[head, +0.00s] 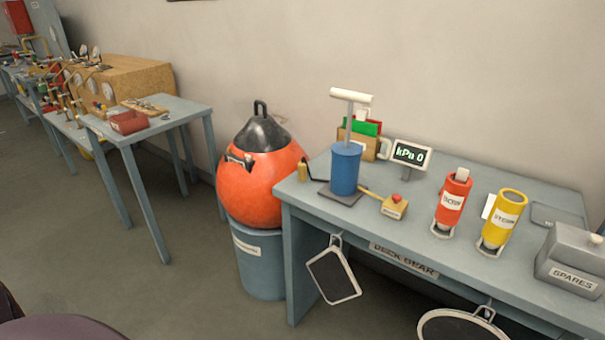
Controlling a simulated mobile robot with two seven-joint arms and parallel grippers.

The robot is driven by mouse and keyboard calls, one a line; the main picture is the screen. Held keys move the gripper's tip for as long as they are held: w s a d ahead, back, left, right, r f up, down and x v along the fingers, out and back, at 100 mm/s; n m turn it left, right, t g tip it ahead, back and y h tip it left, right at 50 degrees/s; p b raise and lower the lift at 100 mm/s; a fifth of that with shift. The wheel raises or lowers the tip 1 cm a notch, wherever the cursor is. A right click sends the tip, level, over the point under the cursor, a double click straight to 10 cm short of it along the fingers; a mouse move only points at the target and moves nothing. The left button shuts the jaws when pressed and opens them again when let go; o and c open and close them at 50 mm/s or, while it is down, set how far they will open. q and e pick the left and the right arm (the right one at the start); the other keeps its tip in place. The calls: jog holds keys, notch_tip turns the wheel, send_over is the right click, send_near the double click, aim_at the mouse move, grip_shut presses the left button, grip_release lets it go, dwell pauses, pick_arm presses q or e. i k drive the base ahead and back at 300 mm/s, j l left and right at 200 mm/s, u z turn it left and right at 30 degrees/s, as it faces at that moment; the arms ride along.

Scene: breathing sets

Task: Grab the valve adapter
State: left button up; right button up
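No thing in the head view is labelled clearly as a valve adapter, and I cannot tell for sure which one it is. Neither of my grippers is in view.
An orange buoy (262,190) sits on a grey-blue bin (259,262) left of the table. Red (452,203) and yellow (502,220) canisters and a grey SPARES box (572,268) stand at right. A second bench (165,112) is far left. Floor between is clear.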

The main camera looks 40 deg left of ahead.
aim_at(301, 168)
jog(key=i+j+u, duration=0.1)
jog(key=j, duration=0.3)
jog(key=i+j, duration=0.1)
jog(key=j, duration=0.25)
jog(key=i+j+u, duration=0.15)
jog(key=j, duration=0.25)
jog(key=i+j, duration=0.1)
jog(key=j, duration=0.25)
jog(key=i+j+u, duration=0.15)
jog(key=j, duration=0.2)
